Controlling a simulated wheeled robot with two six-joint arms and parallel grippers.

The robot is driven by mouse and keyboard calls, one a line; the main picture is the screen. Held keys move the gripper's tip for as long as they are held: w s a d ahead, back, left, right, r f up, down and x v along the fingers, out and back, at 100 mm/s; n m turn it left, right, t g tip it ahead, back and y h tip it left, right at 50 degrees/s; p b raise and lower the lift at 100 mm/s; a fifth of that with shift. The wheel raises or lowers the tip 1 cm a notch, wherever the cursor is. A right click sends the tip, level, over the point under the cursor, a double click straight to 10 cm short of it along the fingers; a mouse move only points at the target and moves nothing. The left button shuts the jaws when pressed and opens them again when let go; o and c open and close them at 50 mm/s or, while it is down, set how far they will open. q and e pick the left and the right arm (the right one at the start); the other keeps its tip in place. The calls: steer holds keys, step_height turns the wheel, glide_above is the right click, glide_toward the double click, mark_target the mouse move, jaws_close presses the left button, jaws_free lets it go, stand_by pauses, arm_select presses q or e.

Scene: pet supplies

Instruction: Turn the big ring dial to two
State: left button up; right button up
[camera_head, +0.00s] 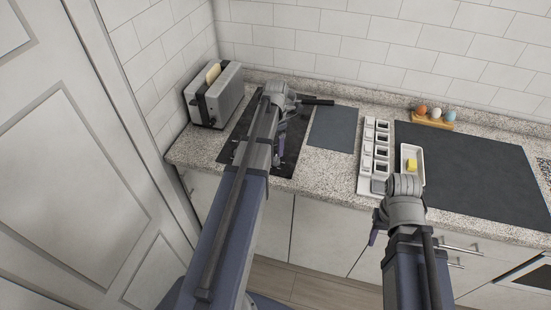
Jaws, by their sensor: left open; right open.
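I cannot make out a big ring dial in the head view. My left arm reaches over the black panel (292,155) on the counter and hides part of it. My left gripper (279,136) is open above the panel's right part, largely covered by its own wrist. My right gripper (376,225) is open, seen from above at the counter's front edge, in front of the white compartment tray (365,183). Its fingertips are mostly hidden. I see nothing in either gripper.
A toaster (222,99) with bread stands at the back left. A grey mat (334,130), a white dish (405,150) with a yellow block (411,166), a large dark mat (470,165) and a wooden egg holder (432,123) lie to the right. A tiled wall closes the back.

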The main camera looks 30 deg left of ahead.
mark_target(276, 158)
arm_select(q)
step_height(276, 158, down, 7)
steer(key=b, duration=0.6)
steer(key=shift+b, duration=0.3)
jaws_close()
